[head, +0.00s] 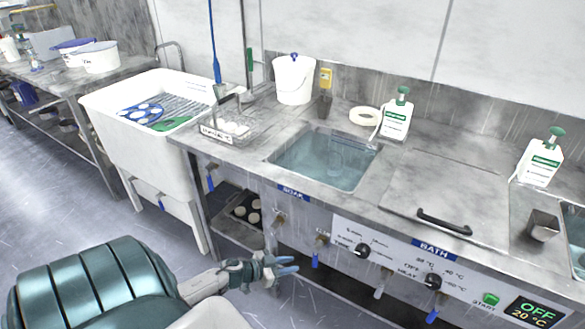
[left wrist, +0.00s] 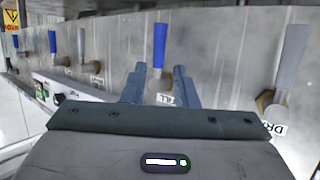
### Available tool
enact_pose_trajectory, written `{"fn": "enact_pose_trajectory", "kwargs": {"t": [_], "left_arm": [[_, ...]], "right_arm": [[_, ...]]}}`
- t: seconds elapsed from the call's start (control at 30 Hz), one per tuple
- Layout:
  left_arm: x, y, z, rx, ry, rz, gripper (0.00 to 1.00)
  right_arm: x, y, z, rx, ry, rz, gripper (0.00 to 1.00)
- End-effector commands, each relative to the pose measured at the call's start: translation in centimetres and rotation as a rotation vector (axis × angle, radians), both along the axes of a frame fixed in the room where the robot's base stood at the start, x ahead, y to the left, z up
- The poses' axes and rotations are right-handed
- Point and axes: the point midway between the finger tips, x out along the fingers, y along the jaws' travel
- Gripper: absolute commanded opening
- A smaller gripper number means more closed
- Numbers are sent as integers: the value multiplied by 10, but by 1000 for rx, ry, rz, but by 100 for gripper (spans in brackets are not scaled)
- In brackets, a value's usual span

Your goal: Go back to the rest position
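My left gripper (head: 291,265) is low in front of the sink bench, at the bottom centre of the head view. Its two blue fingers stand apart with nothing between them, so it is open; they also show in the left wrist view (left wrist: 160,88). Just beyond the fingertips is the blue-handled fill lever (head: 316,259), whose handle hangs down in the head view. It shows between and beyond the fingers in the left wrist view (left wrist: 159,44). In the head view a small gap separates fingertips and lever. My right gripper is not in view.
The bench front carries a grey-handled drain lever (left wrist: 290,55), other levers and knobs. On top are the water-filled soak basin (head: 283,156) and the closed bath lid (head: 450,190). A white tub (head: 97,97) stands left. Open floor (head: 75,205) lies at the left.

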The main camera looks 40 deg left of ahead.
Motion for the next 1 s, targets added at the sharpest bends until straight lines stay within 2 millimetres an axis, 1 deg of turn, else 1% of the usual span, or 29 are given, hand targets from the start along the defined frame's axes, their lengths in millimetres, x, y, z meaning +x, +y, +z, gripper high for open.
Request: {"fn": "enact_pose_trajectory", "kwargs": {"t": [0.47, 0.57, 0.67, 0.77, 0.8, 0.87, 0.9, 0.97, 1.0], "left_arm": [[0, 0, 0, 0, 0, 1, 26], [-5, 1, -12, 8, 9, 33, 26], [-22, 6, -48, 35, 50, 133, 26], [-57, 7, -104, 91, 149, 267, 26], [-75, 6, -128, 117, 205, 316, 26], [-105, 0, -163, 154, 297, 374, 26], [-126, -6, -185, 177, 364, 403, 26], [-160, -18, -215, 208, 468, 432, 26], [-182, -29, -233, 223, 538, 444, 26]], "right_arm": [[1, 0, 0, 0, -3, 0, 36], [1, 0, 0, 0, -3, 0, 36], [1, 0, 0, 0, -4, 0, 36], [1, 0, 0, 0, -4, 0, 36], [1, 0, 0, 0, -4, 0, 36], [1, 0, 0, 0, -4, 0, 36], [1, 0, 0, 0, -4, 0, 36], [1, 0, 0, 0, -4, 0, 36], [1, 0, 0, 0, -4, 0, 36]]}}
